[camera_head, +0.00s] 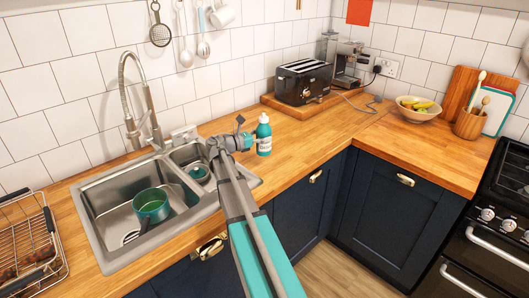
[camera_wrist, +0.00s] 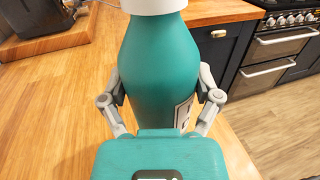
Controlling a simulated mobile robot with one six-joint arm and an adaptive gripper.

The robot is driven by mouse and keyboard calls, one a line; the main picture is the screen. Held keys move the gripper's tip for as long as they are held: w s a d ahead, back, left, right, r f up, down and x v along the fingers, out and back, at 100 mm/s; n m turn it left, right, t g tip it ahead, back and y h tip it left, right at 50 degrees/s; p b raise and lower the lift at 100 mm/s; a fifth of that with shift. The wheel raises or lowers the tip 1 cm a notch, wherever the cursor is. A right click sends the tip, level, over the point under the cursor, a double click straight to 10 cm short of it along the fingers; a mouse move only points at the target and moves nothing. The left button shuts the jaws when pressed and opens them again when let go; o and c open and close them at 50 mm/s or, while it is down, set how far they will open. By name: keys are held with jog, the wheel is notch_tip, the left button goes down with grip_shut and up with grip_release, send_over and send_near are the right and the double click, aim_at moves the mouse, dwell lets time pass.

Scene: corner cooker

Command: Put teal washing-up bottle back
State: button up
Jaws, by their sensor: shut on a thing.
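The steel sink (camera_head: 100,215) holds a green pan (camera_head: 151,205). A tall tap (camera_head: 150,105) stands behind it. A black toaster (camera_head: 303,82) sits on a board at the back. A fruit bowl (camera_head: 414,112) stands further right. The worktop (camera_head: 330,124) between bottle and bowl is clear.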

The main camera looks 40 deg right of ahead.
jog(key=shift+w+d+f+b, duration=0.4)
jog(key=shift+d+f+b, duration=0.1)
jog(key=shift+f, duration=0.2)
jog(key=shift+w+d+f+b, duration=0.4)
jog(key=shift+f+b, duration=0.1)
jog(key=shift+f, duration=0.2)
jog(key=shift+f, duration=0.1)
jog(key=shift+w+d+f+b, duration=0.15)
jog(key=shift+f+b, duration=0.85)
jog(key=shift+w+d+f+b, duration=0.1)
jog(key=shift+w+f+b, duration=0.05)
jog(key=shift+f+b, duration=0.85)
jog(key=o, duration=1)
jog(key=shift+c, duration=0.2)
jog(key=shift+r, duration=0.2)
jog(key=w+a, duration=0.2)
jog(key=a, duration=1)
jog(key=shift+w, duration=0.15)
